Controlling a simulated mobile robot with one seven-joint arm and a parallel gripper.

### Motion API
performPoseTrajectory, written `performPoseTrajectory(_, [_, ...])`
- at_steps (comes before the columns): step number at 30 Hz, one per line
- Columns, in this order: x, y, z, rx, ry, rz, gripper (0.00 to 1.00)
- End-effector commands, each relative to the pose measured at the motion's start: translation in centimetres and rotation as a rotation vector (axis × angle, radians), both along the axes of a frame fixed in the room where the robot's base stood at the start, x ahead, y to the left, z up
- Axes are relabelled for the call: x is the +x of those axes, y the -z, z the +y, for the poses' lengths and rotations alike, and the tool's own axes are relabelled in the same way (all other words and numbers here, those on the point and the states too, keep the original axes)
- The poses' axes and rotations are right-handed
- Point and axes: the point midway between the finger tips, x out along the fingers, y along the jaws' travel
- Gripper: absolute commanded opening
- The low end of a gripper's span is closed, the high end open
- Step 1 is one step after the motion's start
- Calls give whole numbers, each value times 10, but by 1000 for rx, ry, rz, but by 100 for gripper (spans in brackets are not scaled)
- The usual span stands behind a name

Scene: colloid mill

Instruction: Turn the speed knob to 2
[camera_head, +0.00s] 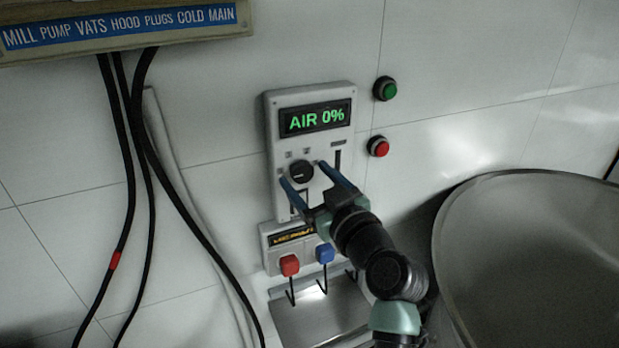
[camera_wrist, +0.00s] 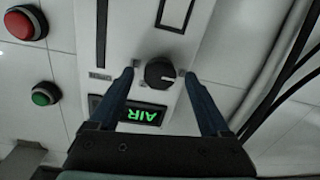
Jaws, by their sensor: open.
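The dark round knob (camera_head: 301,171) sits on a grey wall panel (camera_head: 270,125), below a green display (camera_head: 316,118) that reads "AIR 0%". My gripper (camera_head: 301,172) is open, with one blue finger on each side of the knob. In the wrist view the knob (camera_wrist: 160,73) lies between the fingertips of my gripper (camera_wrist: 156,73), with a visible gap on both sides. The small marks around the knob are too small to read, and the knob's exact setting cannot be told.
A green button (camera_head: 385,89) and a red button (camera_head: 378,146) are on the wall to the right. Below the panel are a red block (camera_head: 289,265) and a blue block (camera_head: 325,253) on hooks. A large metal vessel (camera_head: 530,265) stands at right. Black cables (camera_head: 135,130) hang at left.

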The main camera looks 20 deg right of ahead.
Motion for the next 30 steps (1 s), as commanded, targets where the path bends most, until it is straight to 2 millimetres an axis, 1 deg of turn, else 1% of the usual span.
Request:
performPoseTrajectory(1, [0,0,0,0,0,0,81])
performPoseTrajectory(2, [0,0,0,0,0,0,78])
performPoseTrajectory(6, [0,0,0,0,0,0,52])
performPoseTrajectory(11, [0,0,0,0,0,0,24])
performPoseTrajectory(12, [0,0,0,0,0,0,16])
performPoseTrajectory(15, [0,0,0,0,0,0,0])
performPoseTrajectory(23, [0,1,0,21,0,1,0])
performPoseTrajectory(30, [0,2,0,133,0,6,0])
